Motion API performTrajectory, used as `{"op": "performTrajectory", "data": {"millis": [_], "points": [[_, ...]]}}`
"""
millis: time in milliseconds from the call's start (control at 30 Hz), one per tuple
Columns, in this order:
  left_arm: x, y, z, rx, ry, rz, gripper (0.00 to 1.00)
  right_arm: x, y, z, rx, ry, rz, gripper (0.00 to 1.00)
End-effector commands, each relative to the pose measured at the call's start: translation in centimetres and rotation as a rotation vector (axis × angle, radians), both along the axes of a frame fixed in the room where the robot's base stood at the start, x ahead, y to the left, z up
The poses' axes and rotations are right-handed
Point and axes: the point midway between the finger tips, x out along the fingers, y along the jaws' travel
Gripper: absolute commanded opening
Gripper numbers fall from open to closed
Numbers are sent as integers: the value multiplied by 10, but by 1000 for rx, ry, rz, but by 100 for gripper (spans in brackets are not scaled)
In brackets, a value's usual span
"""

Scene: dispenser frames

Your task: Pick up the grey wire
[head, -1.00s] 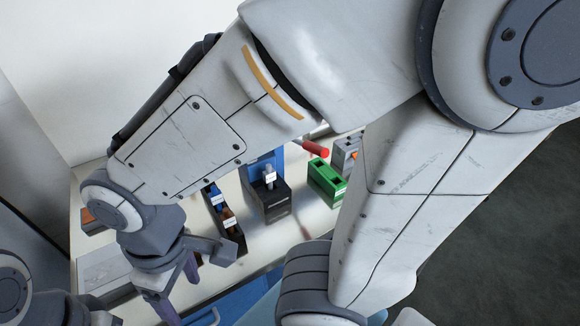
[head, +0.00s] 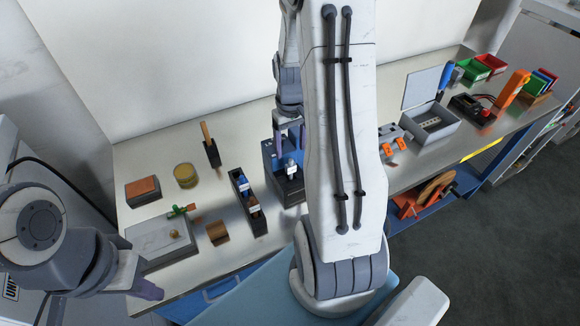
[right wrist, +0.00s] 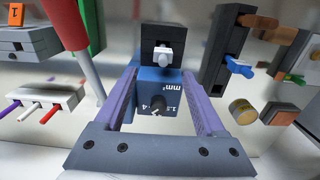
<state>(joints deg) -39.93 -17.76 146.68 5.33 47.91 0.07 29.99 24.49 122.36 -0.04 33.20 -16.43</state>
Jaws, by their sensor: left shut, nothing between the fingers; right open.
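A blue dispenser (head: 269,157) stands mid-table in the head view, partly behind my right arm, with a black block (head: 290,190) in front. In the right wrist view the dispenser (right wrist: 174,87) lies between the fingers of my right gripper (right wrist: 160,88), which is open. A small dark piece with a pale tip (right wrist: 157,106) sticks out of its lettered face; I cannot tell if this is the grey wire. My right gripper also shows in the head view (head: 292,136), above the dispenser. My left gripper (head: 146,287) is shut and empty at the table's front left.
A black holder (head: 248,205) with blue and orange pieces stands left of the dispenser. A yellow tin (head: 186,175) and a grey box (head: 160,240) lie further left. In the right wrist view, a white block (right wrist: 40,101) with coloured pins stands at left.

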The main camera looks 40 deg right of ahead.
Motion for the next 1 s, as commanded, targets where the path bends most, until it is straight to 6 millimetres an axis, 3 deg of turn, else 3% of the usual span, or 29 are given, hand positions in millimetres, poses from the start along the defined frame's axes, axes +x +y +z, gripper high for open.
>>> {"op": "performTrajectory", "data": {"millis": [600,933,1000], "points": [[0,0,20,0,0,1,0,-8,6,-70,2,3,1,72],[0,0,20,0,0,1,0,-7,6,-77,-1,-2,0,72],[0,0,20,0,0,1,0,-7,6,-77,-1,-2,0,46]]}}
